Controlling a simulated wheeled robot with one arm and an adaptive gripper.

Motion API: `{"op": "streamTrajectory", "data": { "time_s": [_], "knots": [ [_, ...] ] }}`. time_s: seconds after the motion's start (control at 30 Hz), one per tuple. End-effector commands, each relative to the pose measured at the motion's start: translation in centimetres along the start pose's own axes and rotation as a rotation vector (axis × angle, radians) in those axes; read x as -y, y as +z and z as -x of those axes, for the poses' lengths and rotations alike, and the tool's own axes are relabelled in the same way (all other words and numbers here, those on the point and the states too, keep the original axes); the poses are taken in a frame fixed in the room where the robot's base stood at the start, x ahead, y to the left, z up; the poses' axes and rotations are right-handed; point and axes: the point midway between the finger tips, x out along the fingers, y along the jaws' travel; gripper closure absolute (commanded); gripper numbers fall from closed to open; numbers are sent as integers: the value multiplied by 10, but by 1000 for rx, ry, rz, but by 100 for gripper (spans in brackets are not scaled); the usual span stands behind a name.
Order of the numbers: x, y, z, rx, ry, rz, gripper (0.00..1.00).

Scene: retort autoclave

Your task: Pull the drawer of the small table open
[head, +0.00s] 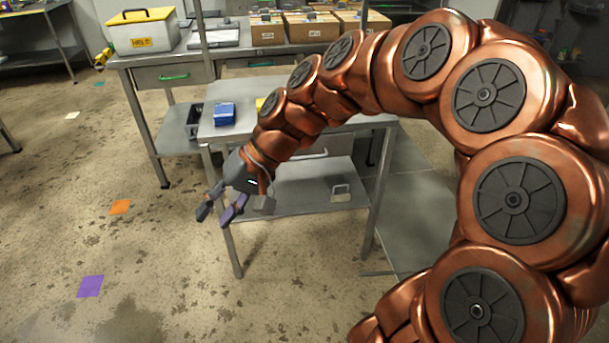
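The small table (370,121) is grey metal and stands in the middle of the head view, partly behind my arm. Its drawer (336,144) is under the top, with a pale bar handle (312,155). The drawer front looks about flush with the table, but my arm hides its left part. My gripper (218,214) hangs in front of the table, left of and lower than the handle, and apart from it. Its two fingers are spread, pointing down-left, with nothing between them.
A blue box (225,114) lies on the small table. A small pale item (341,192) is on its lower shelf (295,190). Behind stands a workbench (150,58) with a green-handled drawer (174,77), a yellow-lidded bin (142,30) and cartons (310,27). The floor at left is mostly clear.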

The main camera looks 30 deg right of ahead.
Motion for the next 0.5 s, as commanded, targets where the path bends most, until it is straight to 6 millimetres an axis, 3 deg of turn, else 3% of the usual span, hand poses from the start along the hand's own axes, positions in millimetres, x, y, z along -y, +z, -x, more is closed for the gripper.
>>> {"op": "streamTrajectory", "data": {
  "time_s": [0.03, 0.1, 0.27, 0.37, 0.5],
  "knots": [
    [-17, -24, -12, -41, -60, -31, 63],
    [-30, -54, -14, -96, -139, -74, 63],
    [-74, -123, -5, -239, -311, -181, 63],
    [-116, -164, 6, -340, -407, -258, 63],
    [-193, -214, 27, -498, -528, -377, 63]
  ]
}}
